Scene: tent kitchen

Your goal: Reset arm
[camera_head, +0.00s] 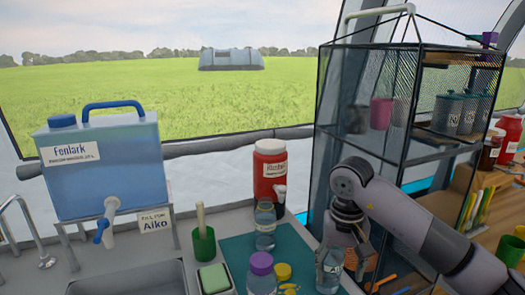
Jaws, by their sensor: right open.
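My right arm comes in from the right edge, in front of the mesh shelf. My right gripper (343,260) points down over the counter's right part and is open. A small clear bottle (328,277) stands just below its fingers, partly covered by them; I cannot tell if they touch it. My left gripper is not in view.
A teal mat (236,247) holds a clear bottle (265,228), a purple-capped jar (262,273) and yellow lids (283,271). A red dispenser (270,172) stands behind. A blue water tank (102,165) and sink (130,278) are left. The mesh shelf (339,95) stands right.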

